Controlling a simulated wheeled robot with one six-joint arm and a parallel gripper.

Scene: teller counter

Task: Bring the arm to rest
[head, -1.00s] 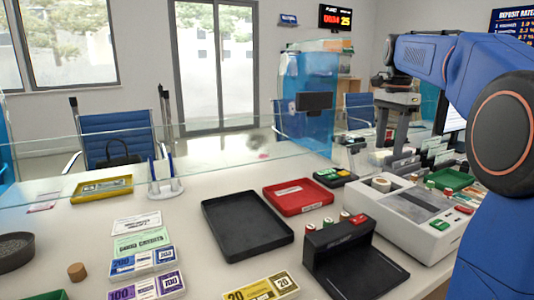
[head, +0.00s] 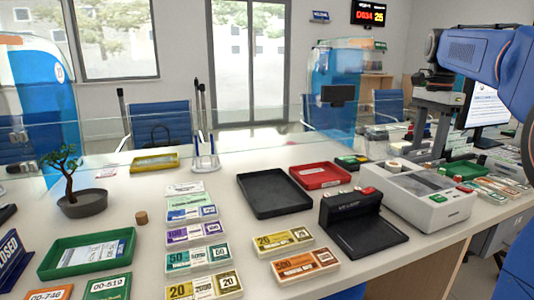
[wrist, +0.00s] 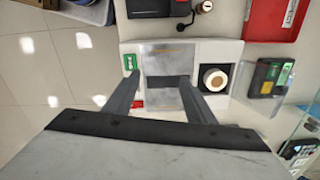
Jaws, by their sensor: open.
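My gripper (head: 427,150) is at the right in the head view, pointing down above the white and grey counter machine (head: 445,205). In the wrist view my gripper (wrist: 158,82) has its two fingers spread, with nothing held between them. The same machine (wrist: 215,55) lies beneath the fingers there, with a green button and a round roll on it. A clear gap to the machine cannot be measured from these views. The blue arm is raised and bent at the right edge of the head view.
A black tray (head: 270,193), a red tray (head: 325,177) and a black stand (head: 352,222) sit left of the machine. Banknote bundles (head: 305,263) line the front of the counter. A glass screen runs behind. A monitor (head: 486,104) stands at the right.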

